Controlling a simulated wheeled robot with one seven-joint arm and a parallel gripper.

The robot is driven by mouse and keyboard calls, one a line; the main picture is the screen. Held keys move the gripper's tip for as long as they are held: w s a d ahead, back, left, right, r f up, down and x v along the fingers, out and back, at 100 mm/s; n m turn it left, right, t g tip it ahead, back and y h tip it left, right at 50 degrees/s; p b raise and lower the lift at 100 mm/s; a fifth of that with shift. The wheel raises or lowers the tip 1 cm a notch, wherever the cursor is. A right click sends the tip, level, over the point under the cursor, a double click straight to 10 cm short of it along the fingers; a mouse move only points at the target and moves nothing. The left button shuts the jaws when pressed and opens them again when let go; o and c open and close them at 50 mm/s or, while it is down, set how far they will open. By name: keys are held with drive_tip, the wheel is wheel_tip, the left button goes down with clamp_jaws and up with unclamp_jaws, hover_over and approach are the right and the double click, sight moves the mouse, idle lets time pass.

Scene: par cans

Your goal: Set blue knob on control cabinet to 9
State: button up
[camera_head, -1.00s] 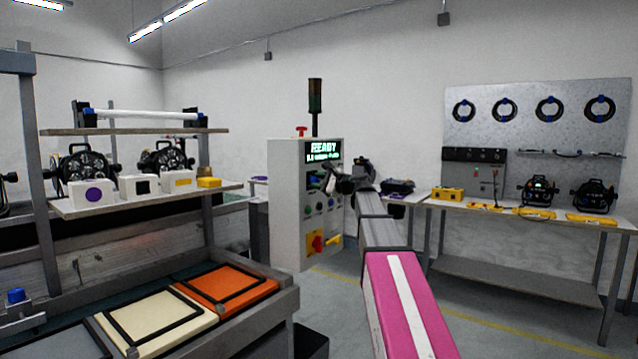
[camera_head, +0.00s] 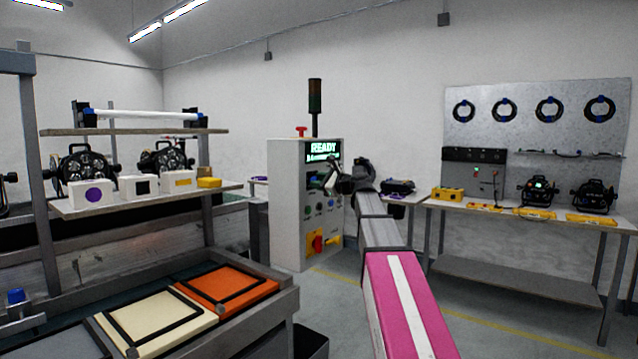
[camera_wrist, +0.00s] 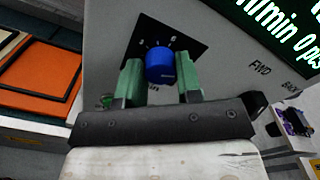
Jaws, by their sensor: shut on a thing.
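The control cabinet (camera_head: 290,215) is a pale grey box with a lit green-text screen reading READY (camera_head: 323,148). The blue knob (camera_wrist: 160,66) sits on a black dial plate (camera_wrist: 190,45) in the wrist view, with small markings that are partly hidden. My gripper (camera_wrist: 161,82) has its two green-padded fingers on either side of the blue knob, shut on it.
Small buttons and a red switch on a yellow plate (camera_head: 319,243) are lower on the cabinet. A shelf rack (camera_head: 135,203) stands left, a workbench (camera_head: 530,213) right.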

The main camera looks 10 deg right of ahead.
drive_tip(key=o, duration=0.9)
drive_tip(key=shift+o, duration=0.2)
drive_tip(key=v, duration=1)
drive_tip(key=shift+s+d, duration=0.25)
